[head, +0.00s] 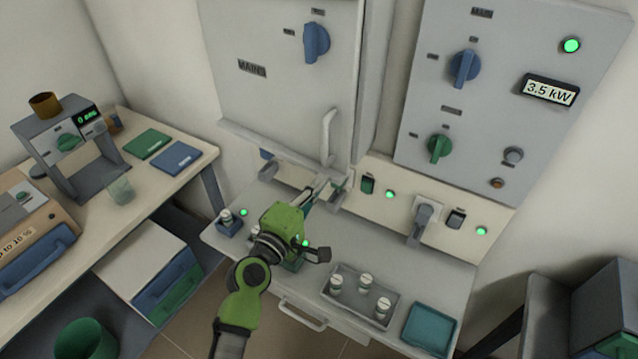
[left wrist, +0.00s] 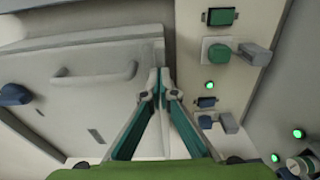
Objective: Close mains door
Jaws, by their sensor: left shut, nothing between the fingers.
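The mains door (head: 280,85) is a grey panel with a MAINS label, a blue rotary knob (head: 316,42) and a pale upright handle (head: 328,138) near its lower right. Its face and handle also show in the left wrist view (left wrist: 75,100). I cannot tell for sure how far the door stands from its frame. My left gripper (head: 338,185) is shut and empty, just below the handle at the door's lower right corner. In the left wrist view its fingertips (left wrist: 160,76) meet beside the door's edge, right of the handle; contact is unclear. My right gripper is not in view.
A control panel (head: 510,120) with knobs and a 3.5 kW display is at right. Sockets and switches (head: 424,215) line the wall below. A tray with small jars (head: 350,312) and a teal tray (head: 430,328) lie on the bench. A side table (head: 195,163) stands left.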

